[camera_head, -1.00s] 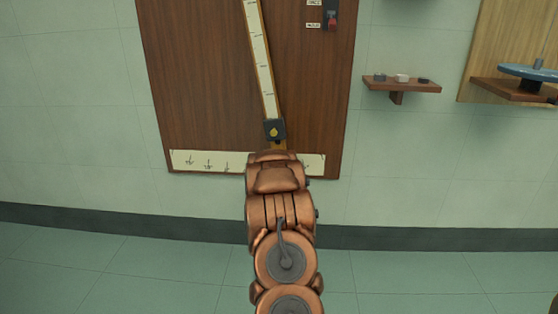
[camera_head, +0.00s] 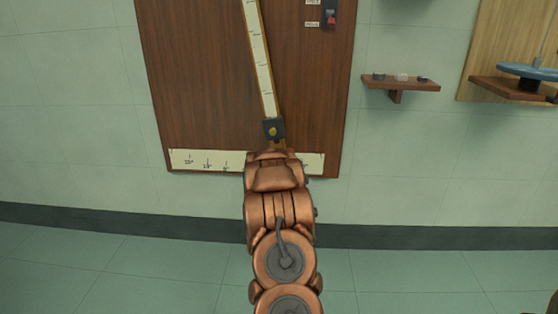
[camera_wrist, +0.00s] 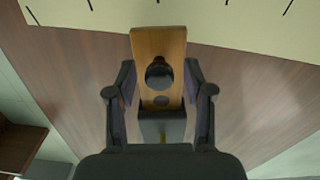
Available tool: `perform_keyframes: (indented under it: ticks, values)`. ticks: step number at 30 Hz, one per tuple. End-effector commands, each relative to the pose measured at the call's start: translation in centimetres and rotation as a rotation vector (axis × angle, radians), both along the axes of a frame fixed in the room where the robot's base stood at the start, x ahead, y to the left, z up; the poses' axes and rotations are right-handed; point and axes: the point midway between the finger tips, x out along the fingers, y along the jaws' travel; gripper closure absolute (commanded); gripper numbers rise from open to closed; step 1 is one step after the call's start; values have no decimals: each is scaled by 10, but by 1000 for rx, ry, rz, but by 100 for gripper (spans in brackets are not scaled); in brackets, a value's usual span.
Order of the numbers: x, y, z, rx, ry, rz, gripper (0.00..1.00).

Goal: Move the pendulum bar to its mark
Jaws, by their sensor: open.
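The pendulum bar (camera_head: 259,60) is a long wooden bar with a pale scale strip, hanging tilted on a dark brown board, its lower end to the right. In the wrist view the bar's wooden end (camera_wrist: 158,42) carries a round dark knob. My gripper (camera_wrist: 158,78) is open, one finger on each side of the bar; I cannot tell whether either touches. A white angle scale (camera_head: 208,161) runs along the board's bottom. My arm hides its middle and the bar's tip in the head view.
A small wooden shelf (camera_head: 402,85) with several small pieces is on the wall to the right. Beyond it a blue disc (camera_head: 530,71) sits above a bracket. A red switch (camera_head: 331,20) is on the board's upper right. The floor on both sides is clear.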

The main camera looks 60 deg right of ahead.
Motion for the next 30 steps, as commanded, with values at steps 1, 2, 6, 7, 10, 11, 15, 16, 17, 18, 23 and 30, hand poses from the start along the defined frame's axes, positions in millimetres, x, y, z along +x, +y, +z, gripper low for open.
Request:
perform_keyframes:
  ticks: [1, 2, 6, 7, 10, 11, 15, 16, 17, 18, 23, 30]
  values:
    - [-2, 4, -1, 2, 1, 1, 48]
    - [-3, 7, -1, 3, 2, 0, 48]
    - [-11, 20, 0, 0, 0, 1, 48]
    - [-13, 23, 1, 0, 0, 1, 48]
    - [-19, 34, 0, 2, 2, 0, 48]
    - [-21, 38, 0, 1, 1, 1, 48]
    - [-30, 53, -1, 2, 2, 1, 48]
    - [-32, 57, -1, 3, 3, 1, 48]
    - [-34, 60, -1, 3, 3, 1, 48]
    - [-36, 64, 0, 2, 1, 1, 48]
    - [-46, 81, 0, 1, 0, 0, 48]
    - [-55, 96, 0, 0, 0, 0, 48]
